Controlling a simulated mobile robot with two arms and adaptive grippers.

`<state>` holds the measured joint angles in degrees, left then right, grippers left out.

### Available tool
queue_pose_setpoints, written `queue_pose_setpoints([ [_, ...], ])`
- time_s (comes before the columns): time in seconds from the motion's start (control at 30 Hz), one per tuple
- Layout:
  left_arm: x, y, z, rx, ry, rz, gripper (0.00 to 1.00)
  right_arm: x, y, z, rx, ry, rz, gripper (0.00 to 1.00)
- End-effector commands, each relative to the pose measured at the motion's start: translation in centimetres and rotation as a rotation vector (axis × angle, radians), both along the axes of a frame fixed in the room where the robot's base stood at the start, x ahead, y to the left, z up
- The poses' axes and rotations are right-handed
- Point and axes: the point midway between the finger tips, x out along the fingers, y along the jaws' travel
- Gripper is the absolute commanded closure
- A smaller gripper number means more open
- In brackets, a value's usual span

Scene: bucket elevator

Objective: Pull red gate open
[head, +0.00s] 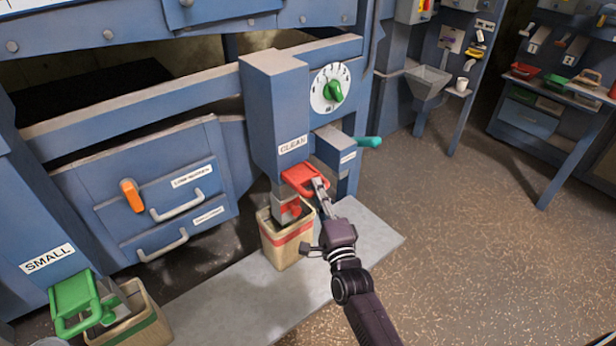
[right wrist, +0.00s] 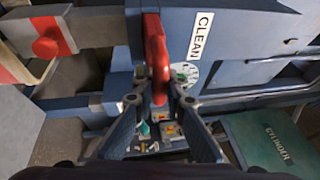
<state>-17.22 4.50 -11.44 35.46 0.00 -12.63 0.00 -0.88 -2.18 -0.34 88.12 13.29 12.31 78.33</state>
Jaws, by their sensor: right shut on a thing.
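The red gate (head: 301,178) sits at the bottom of the blue chute (head: 276,115) labelled CLEAN. Its red handle sticks out toward the right. My right gripper (head: 319,187) reaches up from below right and is shut on this handle. In the right wrist view the red handle (right wrist: 157,55) comes down between the two fingertips of my right gripper (right wrist: 160,98). A grey spout with a red part (head: 288,210) hangs below the chute, over a tan bin with a red stripe (head: 285,248). My left gripper is not in view.
A dial with a green knob (head: 333,90) and a teal lever (head: 368,141) are close to the right of the chute. A green gate (head: 75,300) marked SMALL is at lower left, by another bin (head: 135,318). Open floor (head: 470,240) lies to the right.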

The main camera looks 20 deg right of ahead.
Motion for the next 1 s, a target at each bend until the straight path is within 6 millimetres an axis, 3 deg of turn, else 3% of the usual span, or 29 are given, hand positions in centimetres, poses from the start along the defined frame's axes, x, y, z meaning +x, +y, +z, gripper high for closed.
queue_pose_setpoints([
  [0.13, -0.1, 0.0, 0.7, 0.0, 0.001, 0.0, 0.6, -1.5, -0.5, 0.0, 0.001, 0.003, 0.001, 1.0],
  [0.43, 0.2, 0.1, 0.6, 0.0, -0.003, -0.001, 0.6, -1.6, -0.5, -0.2, 0.002, 0.004, 0.0, 1.0],
  [0.47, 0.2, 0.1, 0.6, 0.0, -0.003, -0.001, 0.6, -1.6, -0.5, -0.3, 0.002, 0.004, 0.0, 0.85],
  [0.6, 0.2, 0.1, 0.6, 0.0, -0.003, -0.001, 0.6, -1.5, -0.5, -0.2, 0.002, 0.003, 0.001, 0.7],
  [1.0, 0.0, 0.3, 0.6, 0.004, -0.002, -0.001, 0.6, -2.4, -0.5, -0.3, 0.001, 0.004, 0.0, 0.7],
])
